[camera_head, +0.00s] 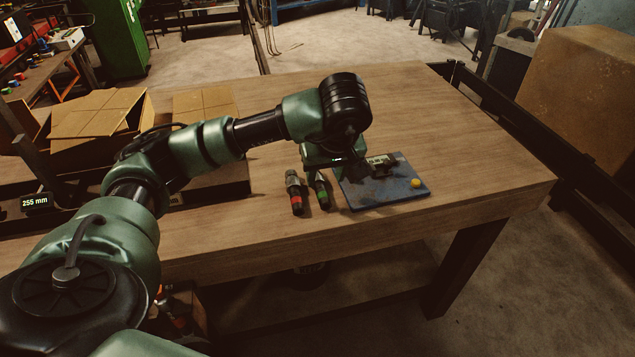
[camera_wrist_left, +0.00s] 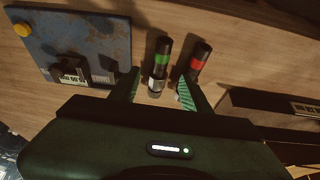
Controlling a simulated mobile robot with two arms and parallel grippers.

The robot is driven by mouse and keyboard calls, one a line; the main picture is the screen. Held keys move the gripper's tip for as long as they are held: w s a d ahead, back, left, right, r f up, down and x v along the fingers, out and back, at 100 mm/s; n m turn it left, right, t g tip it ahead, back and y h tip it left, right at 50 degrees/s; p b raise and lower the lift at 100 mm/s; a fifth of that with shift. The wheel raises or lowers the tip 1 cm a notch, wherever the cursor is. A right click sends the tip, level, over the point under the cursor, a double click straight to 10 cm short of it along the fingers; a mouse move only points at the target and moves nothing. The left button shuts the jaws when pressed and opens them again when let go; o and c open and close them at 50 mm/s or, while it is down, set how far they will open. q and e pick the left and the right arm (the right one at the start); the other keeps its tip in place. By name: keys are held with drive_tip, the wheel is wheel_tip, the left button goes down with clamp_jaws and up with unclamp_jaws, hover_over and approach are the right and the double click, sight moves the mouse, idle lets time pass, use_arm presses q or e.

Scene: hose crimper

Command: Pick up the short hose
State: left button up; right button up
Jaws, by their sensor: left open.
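Two short dark hose pieces with metallic ends lie side by side on the wooden table. One has a red band (camera_head: 296,194) and the other a green band (camera_head: 322,192); they look similar in length, so I cannot tell which is the short hose. My left gripper (camera_head: 318,172) is above their far ends, its jaws open and empty. In the left wrist view my left gripper (camera_wrist_left: 158,80) has the green-banded hose (camera_wrist_left: 160,62) between its fingertips in the picture. The red-banded hose (camera_wrist_left: 199,62) lies just right of the right finger. My right gripper is out of view.
A blue plate (camera_head: 360,195) with a dark device (camera_head: 381,165) and a yellow button (camera_head: 415,183) is right beside the hoses. Cardboard boxes (camera_head: 95,115) stand at the left, near a small display reading 255 mm (camera_head: 37,202). The table's right side is clear.

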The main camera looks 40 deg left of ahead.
sight(322, 191)
use_arm(q)
drive_tip(key=p+x, duration=0.2)
drive_tip(key=x, duration=0.4)
drive_tip(key=shift+f, duration=0.3)
drive_tip(key=shift+w+a+f, duration=0.1)
drive_tip(key=shift+a+f, duration=0.05)
drive_tip(key=shift+f, duration=0.3)
clamp_jaws()
